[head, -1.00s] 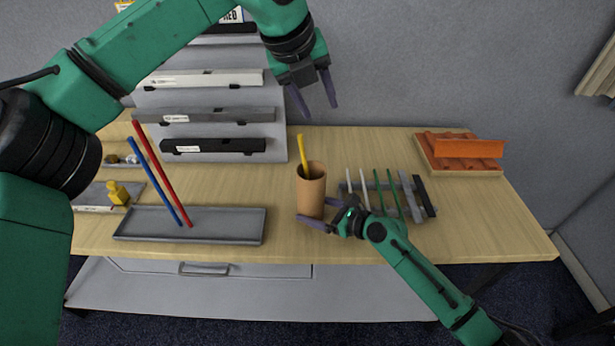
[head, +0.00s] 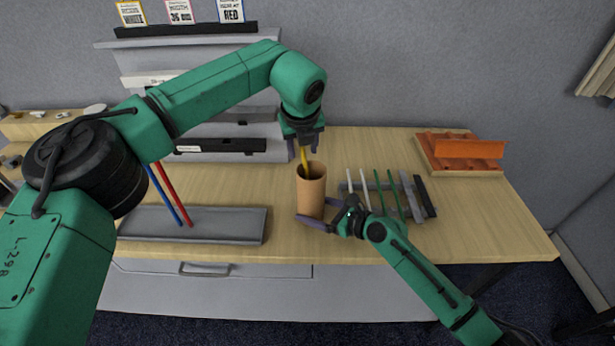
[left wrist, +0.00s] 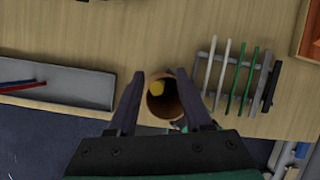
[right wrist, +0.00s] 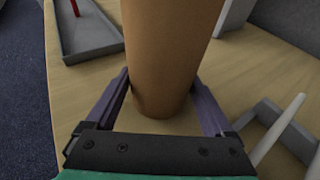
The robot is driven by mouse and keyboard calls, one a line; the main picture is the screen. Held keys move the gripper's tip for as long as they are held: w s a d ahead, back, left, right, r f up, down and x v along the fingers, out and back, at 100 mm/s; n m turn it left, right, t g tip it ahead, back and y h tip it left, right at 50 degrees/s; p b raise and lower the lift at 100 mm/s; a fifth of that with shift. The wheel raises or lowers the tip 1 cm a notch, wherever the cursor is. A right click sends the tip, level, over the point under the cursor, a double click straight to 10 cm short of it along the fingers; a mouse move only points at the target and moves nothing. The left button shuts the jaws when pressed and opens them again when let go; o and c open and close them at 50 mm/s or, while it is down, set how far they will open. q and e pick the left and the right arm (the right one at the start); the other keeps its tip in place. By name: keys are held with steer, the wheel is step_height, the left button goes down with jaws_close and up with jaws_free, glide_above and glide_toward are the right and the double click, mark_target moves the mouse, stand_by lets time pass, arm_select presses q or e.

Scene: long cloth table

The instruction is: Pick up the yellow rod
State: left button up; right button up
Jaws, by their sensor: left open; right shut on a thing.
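The yellow rod (head: 305,158) stands tilted in a tan cup (head: 312,192) on the table. In the left wrist view the yellow rod (left wrist: 156,88) shows end-on inside the cup (left wrist: 163,108), towards its left rim. My left gripper (head: 305,150) is open, directly above the cup, with its fingers on either side of the rod's upper end. My right gripper (head: 318,222) is low at the table and shut on the cup, its fingers on both sides of the cup's lower wall, as the right wrist view (right wrist: 160,100) shows. The rod's lower part is hidden in the cup.
A rack (head: 349,187) with white and green rods stands just right of the cup. A grey tray (head: 240,225) with a red rod (head: 174,190) and a blue rod (head: 162,192) is at left. An orange holder (head: 470,149) is at the back right. Grey stepped shelves (head: 200,60) stand behind.

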arm_select(q)
jaws_close()
stand_by(1.3)
